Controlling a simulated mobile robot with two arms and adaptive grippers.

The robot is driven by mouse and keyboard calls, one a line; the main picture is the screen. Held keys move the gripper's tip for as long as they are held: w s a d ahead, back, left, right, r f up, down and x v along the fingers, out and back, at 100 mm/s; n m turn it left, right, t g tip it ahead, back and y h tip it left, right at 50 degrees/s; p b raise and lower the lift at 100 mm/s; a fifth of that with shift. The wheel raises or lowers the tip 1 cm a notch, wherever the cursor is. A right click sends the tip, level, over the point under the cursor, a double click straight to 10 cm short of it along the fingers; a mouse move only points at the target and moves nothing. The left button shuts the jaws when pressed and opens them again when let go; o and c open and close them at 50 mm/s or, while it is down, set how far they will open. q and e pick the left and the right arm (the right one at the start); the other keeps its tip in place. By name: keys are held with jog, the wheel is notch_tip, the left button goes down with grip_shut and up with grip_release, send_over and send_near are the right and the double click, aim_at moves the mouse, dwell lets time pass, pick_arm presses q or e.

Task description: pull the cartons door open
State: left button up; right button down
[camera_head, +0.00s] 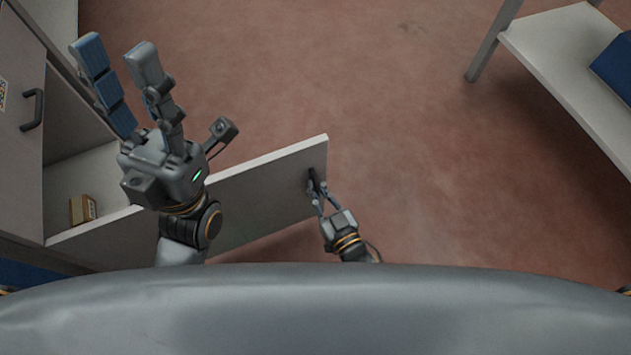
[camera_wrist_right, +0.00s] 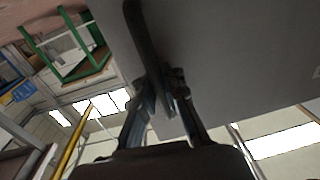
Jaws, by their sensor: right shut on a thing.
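The cartons door (camera_head: 265,190) is a light grey panel that stands swung out from the cabinet at the left. Its dark handle (camera_head: 313,183) is near the free edge. My right gripper (camera_head: 317,191) is shut on the handle; in the right wrist view the fingers (camera_wrist_right: 162,100) close around the dark handle bar (camera_wrist_right: 141,35), with the door panel (camera_wrist_right: 230,60) behind. My left gripper (camera_head: 121,75) is raised above the cabinet and the door, open and empty, its two fingers apart. Its arm hides part of the door.
Inside the cabinet (camera_head: 75,150), a small brown carton (camera_head: 83,209) sits on the shelf. Another closed door with a dark handle (camera_head: 34,109) is at far left. A white table (camera_head: 570,60) with a blue object (camera_head: 615,68) stands at right. The reddish floor between is clear.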

aim_at(311, 157)
jog(key=shift+w+r, duration=0.1)
jog(key=c, duration=1.7)
grip_release()
jog(key=shift+d, duration=0.1)
notch_tip(311, 157, up, 10)
jog(key=shift+f, duration=0.1)
